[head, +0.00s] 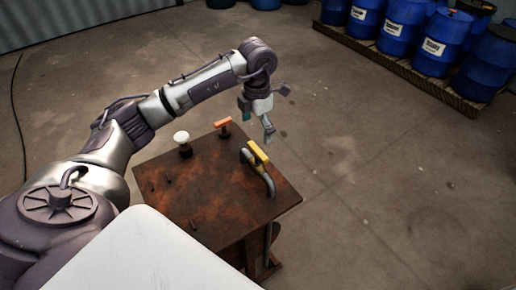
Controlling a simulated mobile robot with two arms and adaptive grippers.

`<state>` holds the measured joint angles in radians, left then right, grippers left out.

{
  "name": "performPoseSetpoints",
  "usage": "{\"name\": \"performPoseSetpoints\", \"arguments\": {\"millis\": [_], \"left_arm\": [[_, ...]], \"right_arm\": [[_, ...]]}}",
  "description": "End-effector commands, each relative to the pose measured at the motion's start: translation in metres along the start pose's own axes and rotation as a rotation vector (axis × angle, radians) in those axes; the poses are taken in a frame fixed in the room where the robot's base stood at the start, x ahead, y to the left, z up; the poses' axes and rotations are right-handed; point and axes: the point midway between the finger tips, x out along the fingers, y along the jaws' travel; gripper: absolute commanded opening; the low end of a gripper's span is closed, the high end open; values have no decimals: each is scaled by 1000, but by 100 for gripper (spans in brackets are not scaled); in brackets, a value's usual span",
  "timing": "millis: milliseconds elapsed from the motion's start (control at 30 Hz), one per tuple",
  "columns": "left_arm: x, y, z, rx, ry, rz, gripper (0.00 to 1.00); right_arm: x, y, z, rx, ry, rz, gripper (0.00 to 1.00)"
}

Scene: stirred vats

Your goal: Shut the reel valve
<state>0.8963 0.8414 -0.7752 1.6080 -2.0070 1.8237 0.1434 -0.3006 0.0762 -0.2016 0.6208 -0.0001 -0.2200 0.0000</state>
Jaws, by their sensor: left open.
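A rusty brown table (215,195) stands in front of me. On it are a white round knob (181,137) on a dark base, an orange handle (222,124) on a dark stem, and a yellow handle (258,151) beside a curved grey pipe (268,184). I cannot tell which of these is the reel valve. My left gripper (268,130) is open and points down. In the picture it is just above the yellow handle and right of the orange one, apparently touching neither. My right gripper is out of view.
Several blue drums (405,22) stand on a wooden pallet (400,70) at the back right. A dark cable (14,110) lies on the floor at the left. The concrete floor right of the table is clear. Small dark pegs stick up from the tabletop's left part.

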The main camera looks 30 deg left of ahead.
Motion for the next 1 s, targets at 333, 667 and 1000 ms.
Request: {"name": "performPoseSetpoints", "arguments": {"millis": [333,667,1000], "left_arm": [[71,-2,-1,1,3,-5,100],[98,-1,0,2,-2,-2,100],[99,-1,0,2,-2,-2,83]], "right_arm": [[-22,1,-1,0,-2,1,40],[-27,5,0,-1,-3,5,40],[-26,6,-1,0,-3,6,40]]}}
